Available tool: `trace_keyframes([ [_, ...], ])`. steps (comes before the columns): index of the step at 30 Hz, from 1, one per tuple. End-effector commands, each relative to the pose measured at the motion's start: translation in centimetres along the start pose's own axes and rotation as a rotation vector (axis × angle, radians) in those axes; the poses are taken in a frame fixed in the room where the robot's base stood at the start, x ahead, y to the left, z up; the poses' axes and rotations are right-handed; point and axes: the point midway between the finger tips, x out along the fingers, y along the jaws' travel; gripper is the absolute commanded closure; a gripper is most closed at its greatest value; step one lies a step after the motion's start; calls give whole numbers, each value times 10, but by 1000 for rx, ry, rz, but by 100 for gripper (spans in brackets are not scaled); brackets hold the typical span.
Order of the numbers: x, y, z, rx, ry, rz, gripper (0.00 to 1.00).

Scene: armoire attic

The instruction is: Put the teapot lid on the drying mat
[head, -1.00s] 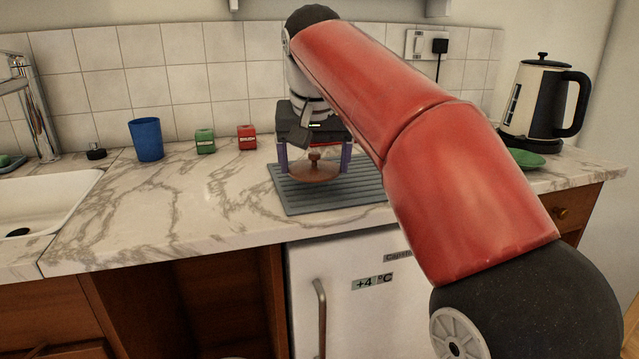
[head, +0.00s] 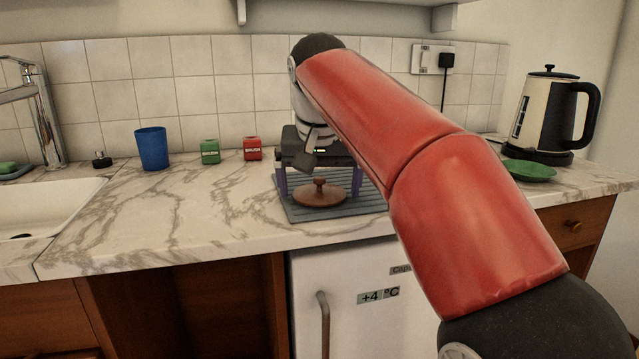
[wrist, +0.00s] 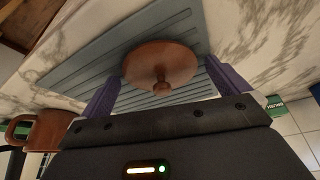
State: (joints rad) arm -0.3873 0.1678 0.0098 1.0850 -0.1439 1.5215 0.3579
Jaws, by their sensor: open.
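The teapot lid (head: 320,195) is a brown disc with a round knob. It lies knob up on the grey ribbed drying mat (head: 300,214). In the wrist view the lid (wrist: 160,63) rests over the mat's ribs (wrist: 75,60), inside its edges. My gripper (head: 317,180) is low over the mat, with its purple fingers to either side of the lid. In the wrist view my gripper (wrist: 165,88) is open, and gaps show between the fingers and the lid's rim. The far side of the mat is partly hidden by my gripper.
A brown pot or mug (wrist: 45,130) shows at the wrist view's lower left. A blue cup (head: 152,149), green box (head: 210,152) and red box (head: 252,149) stand left of the mat. A green dish (head: 530,171) and kettle (head: 548,115) stand right.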

Motion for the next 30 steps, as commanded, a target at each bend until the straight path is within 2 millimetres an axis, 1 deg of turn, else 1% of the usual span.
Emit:
trace_keyframes([
  [5,-21,0,-2,0,3,-1,0],
  [12,-75,0,-3,-1,3,-1,0],
  [15,-94,0,-3,0,3,-1,0],
  [18,-109,0,-3,0,2,-1,0],
  [21,-118,0,-2,0,1,0,0],
  [24,-122,0,-2,0,1,-1,0],
  [30,-122,0,-1,0,0,0,0],
])
